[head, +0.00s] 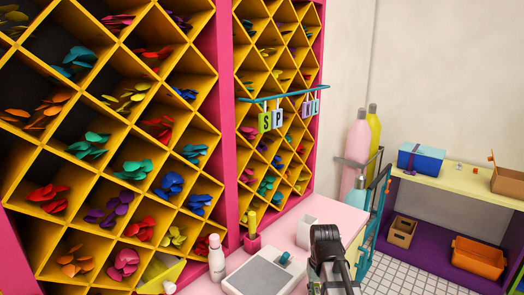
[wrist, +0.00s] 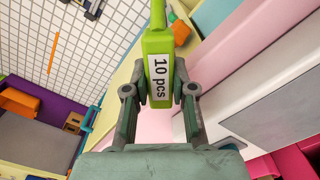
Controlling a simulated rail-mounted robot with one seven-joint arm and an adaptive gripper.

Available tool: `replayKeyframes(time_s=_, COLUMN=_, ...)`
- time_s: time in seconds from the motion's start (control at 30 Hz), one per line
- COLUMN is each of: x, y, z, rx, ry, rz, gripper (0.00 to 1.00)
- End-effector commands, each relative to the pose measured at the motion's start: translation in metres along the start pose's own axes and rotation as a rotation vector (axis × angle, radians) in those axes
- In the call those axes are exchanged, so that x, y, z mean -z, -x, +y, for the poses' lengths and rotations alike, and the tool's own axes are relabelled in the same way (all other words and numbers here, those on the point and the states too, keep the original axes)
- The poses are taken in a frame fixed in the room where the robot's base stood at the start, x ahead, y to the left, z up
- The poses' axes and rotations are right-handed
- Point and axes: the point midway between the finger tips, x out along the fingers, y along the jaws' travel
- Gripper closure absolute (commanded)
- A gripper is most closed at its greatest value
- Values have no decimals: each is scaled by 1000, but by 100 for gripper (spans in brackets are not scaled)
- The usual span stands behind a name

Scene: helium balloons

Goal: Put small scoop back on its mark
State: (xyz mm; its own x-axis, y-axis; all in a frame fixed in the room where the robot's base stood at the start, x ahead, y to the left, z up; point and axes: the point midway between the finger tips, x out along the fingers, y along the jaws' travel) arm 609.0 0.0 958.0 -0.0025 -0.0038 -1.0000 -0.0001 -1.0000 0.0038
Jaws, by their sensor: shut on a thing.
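A lime-green piece with a white "10 pcs" label (wrist: 160,75), seemingly the small scoop, stands between the fingers of my gripper (wrist: 159,98) in the wrist view. The gripper is shut on it. Its upper end runs to the top edge of that view, so its whole shape does not show. In the head view my gripper (head: 334,262) is at the bottom, over the right part of the pink counter (head: 290,222), and the green piece is hidden there. I cannot make out the scoop's mark in either view.
A grey-topped scale (head: 262,275) with a teal item (head: 285,258), a white bottle (head: 216,258) and a white box (head: 306,232) stand left of my gripper. Behind is a yellow balloon rack (head: 120,105). Gas cylinders (head: 357,140) and a purple shelf (head: 425,240) are right.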

Motion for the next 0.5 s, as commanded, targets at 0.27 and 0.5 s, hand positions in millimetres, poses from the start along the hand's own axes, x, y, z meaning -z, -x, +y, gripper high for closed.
replayKeyframes(time_s=0.27, x=0, y=24, z=0, rx=0, ry=0, rz=0, gripper=100)
replayKeyframes(time_s=0.5, x=0, y=45, z=0, rx=0, ry=0, rz=0, gripper=100)
